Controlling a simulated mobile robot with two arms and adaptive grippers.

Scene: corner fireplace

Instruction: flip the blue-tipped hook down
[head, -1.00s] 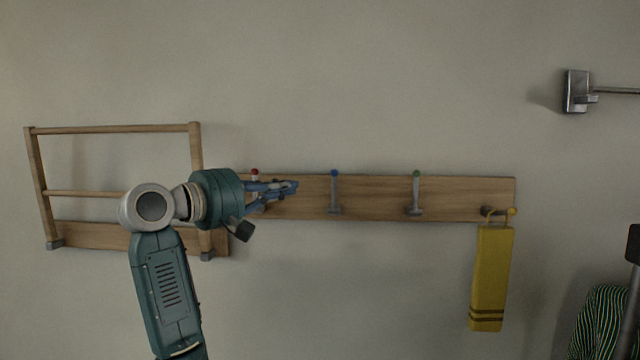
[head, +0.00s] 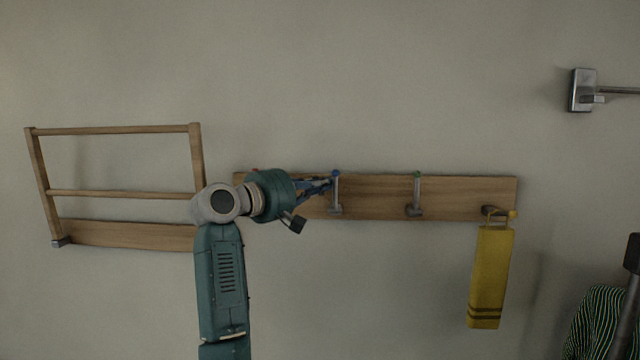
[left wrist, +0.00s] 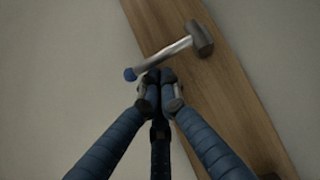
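The blue-tipped hook (head: 335,192) stands upright on the wooden rack board (head: 375,199), its blue tip at the top. In the left wrist view the same hook (left wrist: 168,54) runs slantwise from its grey base to the blue tip. My left gripper (head: 328,184) is at the left side of this hook, near its upper part. In the left wrist view my left gripper's fingertips (left wrist: 160,80) are together, close beside the stem near the blue tip. I cannot tell whether they touch it. My right gripper is not in view.
A green-tipped hook (head: 416,193) stands upright to the right. The red-tipped hook is mostly hidden behind my left gripper. A wooden rack (head: 120,193) is on the wall at left. The wall above the board is clear.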

